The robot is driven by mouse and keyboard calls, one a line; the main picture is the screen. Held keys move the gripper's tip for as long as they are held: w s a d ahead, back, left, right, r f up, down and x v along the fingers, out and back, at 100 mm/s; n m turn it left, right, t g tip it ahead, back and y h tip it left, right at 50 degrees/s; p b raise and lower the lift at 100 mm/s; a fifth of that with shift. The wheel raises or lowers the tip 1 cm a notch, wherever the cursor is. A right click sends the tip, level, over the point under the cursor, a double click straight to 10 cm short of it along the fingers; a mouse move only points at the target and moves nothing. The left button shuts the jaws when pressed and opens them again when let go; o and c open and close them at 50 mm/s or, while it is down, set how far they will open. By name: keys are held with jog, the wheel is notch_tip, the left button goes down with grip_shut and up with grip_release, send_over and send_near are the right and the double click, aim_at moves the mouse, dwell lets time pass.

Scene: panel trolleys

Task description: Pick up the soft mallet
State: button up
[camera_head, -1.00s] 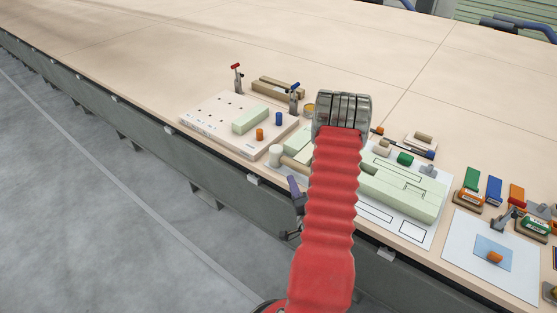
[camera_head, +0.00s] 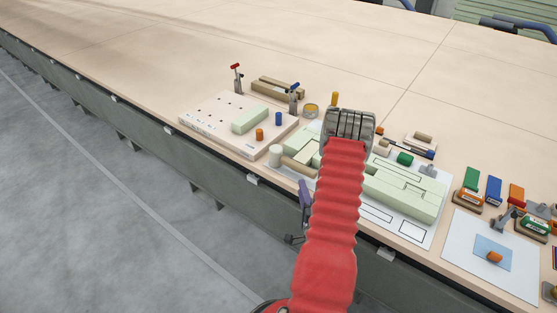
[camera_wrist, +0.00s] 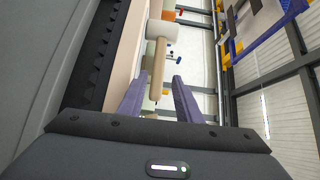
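The soft mallet (camera_head: 276,154) lies near the table's front edge, with a pale cylindrical head and a wooden handle pointing right toward my arm. In the wrist view the mallet's pale head (camera_wrist: 161,30) is beyond the fingertips, and its wooden handle (camera_wrist: 158,66) runs back toward the gap between the fingers. My gripper (camera_wrist: 160,80) is open, with one purple finger on each side of the handle's line. I cannot tell whether either finger touches it. In the head view one purple finger (camera_head: 304,194) shows at the table's edge; my red arm hides the rest.
A pale pegboard (camera_head: 205,118) with clamps and a green block stands left of the mallet. Green panel blocks (camera_head: 405,190) lie on a white sheet to the right. Stamps, clamps and a blue card (camera_head: 480,250) are farther right. The back of the table is clear.

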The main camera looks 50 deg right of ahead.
aim_at(296, 170)
jog(key=x, duration=0.5)
jog(key=shift+w+d, duration=0.2)
jog(key=shift+w, duration=0.1)
jog(key=shift+x, duration=2.6)
jog(key=shift+f, duration=0.15)
jog(key=shift+c, duration=0.7)
grip_shut()
